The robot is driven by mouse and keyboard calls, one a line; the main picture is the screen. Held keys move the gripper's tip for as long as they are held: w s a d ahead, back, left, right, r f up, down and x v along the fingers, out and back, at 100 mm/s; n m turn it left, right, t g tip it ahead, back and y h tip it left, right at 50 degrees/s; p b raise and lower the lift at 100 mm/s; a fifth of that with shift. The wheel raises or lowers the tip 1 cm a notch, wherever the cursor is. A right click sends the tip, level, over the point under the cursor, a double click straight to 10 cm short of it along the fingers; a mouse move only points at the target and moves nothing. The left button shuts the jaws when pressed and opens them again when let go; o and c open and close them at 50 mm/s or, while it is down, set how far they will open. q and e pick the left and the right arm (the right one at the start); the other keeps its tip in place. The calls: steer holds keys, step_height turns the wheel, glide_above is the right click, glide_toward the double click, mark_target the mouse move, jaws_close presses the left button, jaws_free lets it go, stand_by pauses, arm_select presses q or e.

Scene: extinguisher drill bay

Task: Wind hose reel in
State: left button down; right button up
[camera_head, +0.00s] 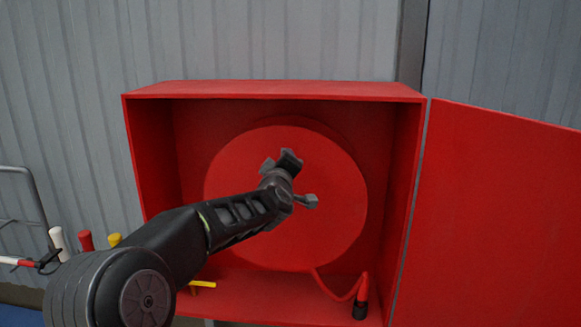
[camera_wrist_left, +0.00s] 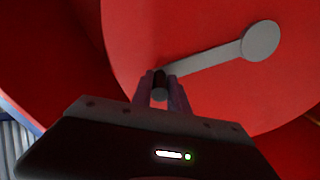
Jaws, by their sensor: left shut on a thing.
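The red hose reel (camera_head: 235,165) sits inside an open red cabinet (camera_head: 270,90). In the left wrist view, the reel face (camera_wrist_left: 200,25) carries a grey crank arm (camera_wrist_left: 210,58) with a round grey hub (camera_wrist_left: 262,40). My left gripper (camera_wrist_left: 160,77) is shut on the crank handle (camera_wrist_left: 160,94) at the arm's outer end. In the head view, my left arm reaches in from the left and hides most of the crank. My right gripper is out of view.
The cabinet door (camera_head: 500,200) stands open to the right. A yellow lever (camera_head: 203,284) shows low in the cabinet. White (camera_head: 58,240), red (camera_head: 86,240) and yellow (camera_head: 115,239) upright pieces stand at left, near a grey rail (camera_head: 30,185). A grey corrugated wall (camera_head: 250,40) is behind.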

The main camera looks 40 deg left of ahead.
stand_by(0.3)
arm_select(q)
steer(key=c, duration=1.3)
jaws_free()
steer(key=v, duration=0.7)
steer(key=shift+s+d+p, duration=0.3)
steer(key=shift+p, duration=0.05)
